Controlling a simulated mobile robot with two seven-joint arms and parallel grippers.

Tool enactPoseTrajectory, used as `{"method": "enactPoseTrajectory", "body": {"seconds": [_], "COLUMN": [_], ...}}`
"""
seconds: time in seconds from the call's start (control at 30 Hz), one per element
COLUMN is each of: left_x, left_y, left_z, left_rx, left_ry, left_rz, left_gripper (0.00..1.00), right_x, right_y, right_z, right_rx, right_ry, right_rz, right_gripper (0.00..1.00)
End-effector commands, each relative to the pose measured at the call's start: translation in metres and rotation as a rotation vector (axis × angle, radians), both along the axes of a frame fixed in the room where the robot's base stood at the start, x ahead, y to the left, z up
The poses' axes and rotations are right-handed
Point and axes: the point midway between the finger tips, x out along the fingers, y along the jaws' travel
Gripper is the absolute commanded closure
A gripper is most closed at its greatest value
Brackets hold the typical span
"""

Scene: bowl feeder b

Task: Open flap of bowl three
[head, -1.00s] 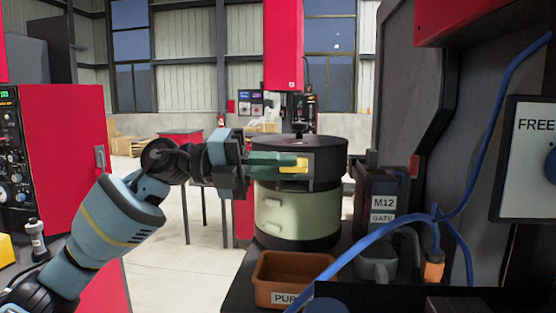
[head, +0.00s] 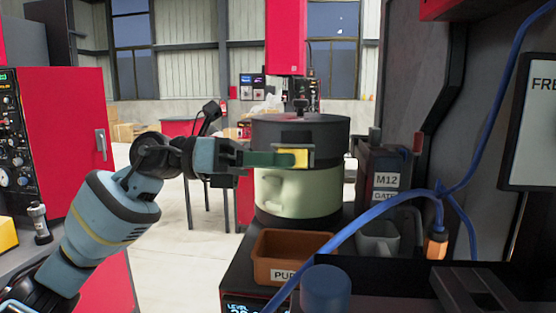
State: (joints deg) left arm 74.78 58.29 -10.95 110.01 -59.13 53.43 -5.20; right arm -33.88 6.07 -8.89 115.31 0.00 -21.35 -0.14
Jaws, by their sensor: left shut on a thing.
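The bowl feeder (head: 300,190) is a round drum with a pale green body and a dark upper band, right of centre. On its front, a grey bracket (head: 313,155) and a yellow piece (head: 293,158), apparently the flap's handle, sit at the lower edge of the dark band. My left gripper (head: 290,159) comes in from the left with long green fingers. Its tips are at the yellow piece and shut on it. The fingers hide part of the drum front. I cannot read a bowl number or tell how far the flap stands open. My right gripper is out of view.
An orange bin (head: 290,257) with a partly hidden label stands below the drum. A blue hose (head: 360,222) crosses in front. Open floor lies left of the drum.

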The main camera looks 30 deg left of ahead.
Motion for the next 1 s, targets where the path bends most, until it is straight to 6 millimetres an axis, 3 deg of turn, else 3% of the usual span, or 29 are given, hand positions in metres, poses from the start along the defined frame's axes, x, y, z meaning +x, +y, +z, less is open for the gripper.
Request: {"method": "enactPoseTrajectory", "body": {"seconds": [0.77, 0.8, 0.93, 1.0], "left_x": [-0.0012, -0.0012, -0.0012, -0.0011], "left_y": [0.0000, 0.0000, -0.0001, -0.0002], "left_z": [-0.0023, -0.0024, -0.0028, -0.0030], "left_rx": [0.043, 0.043, 0.043, 0.043], "left_ry": [-0.094, -0.094, -0.093, -0.093], "left_rz": [0.002, 0.002, 0.002, 0.001], "left_gripper": [1.00, 0.85, 0.68, 0.67], "right_x": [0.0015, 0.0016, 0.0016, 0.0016], "right_y": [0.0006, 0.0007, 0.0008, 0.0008], "right_z": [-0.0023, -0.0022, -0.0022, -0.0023], "right_rx": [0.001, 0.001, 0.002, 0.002], "right_ry": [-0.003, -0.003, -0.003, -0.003], "right_rz": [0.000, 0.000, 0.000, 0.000], "right_gripper": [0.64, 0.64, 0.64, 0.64]}}
